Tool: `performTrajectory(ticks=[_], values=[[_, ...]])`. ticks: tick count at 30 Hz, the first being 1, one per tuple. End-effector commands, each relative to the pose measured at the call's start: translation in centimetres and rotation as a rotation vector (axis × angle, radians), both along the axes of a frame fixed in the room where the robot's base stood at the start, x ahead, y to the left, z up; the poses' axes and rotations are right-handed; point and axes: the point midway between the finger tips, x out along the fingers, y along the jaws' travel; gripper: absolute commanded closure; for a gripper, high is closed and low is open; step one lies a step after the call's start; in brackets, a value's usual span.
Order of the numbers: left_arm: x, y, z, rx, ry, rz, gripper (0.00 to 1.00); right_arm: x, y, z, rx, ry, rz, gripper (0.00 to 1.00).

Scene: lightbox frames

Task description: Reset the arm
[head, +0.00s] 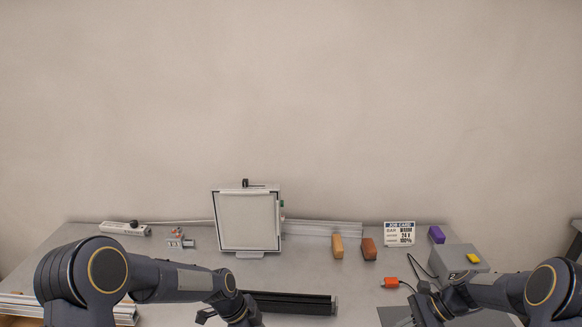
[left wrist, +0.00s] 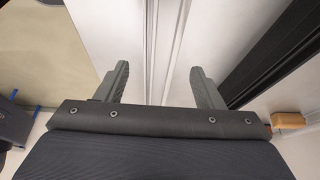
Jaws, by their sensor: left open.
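My left arm comes in from the left in the head view, and its gripper (head: 243,318) is at the bottom edge, partly cut off. In the left wrist view my left gripper (left wrist: 160,85) has its two grey fingers apart with nothing between them. Pale and white rail-like strips lie beyond the fingers. My right gripper (head: 425,308) is low at the right in the head view, near the grey box; its fingers are too small and cut off to judge. A white lightbox frame (head: 246,249) stands upright on the table.
A black bar (head: 290,303) lies beside my left gripper. A tan block (head: 337,246), a brown block (head: 369,249), a job card (head: 399,233) and a purple block (head: 437,234) stand toward the back right. A grey box with a yellow button (head: 473,257) and an orange connector (head: 391,282) are at right.

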Motion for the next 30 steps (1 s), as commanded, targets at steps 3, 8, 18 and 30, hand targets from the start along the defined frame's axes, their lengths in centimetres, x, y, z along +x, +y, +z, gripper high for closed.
performTrajectory(ticks=[3,8,18,30], values=[[0.1,1.0,2.4,-0.001,-0.003,0.002,0.38,0.0,0.0,0.0,0.000,0.000,0.000,1.00],[0.1,1.9,4.5,0.000,-0.001,0.002,0.38,0.0,0.0,0.0,0.000,0.000,0.000,1.00],[-2.2,5.1,10.0,0.006,0.009,0.216,0.38,-2.0,0.6,5.7,-0.079,-0.168,0.129,1.00],[-15.5,11.4,18.4,-0.108,0.094,1.003,0.38,-15.2,4.4,16.3,-0.390,-0.729,0.632,1.00]])
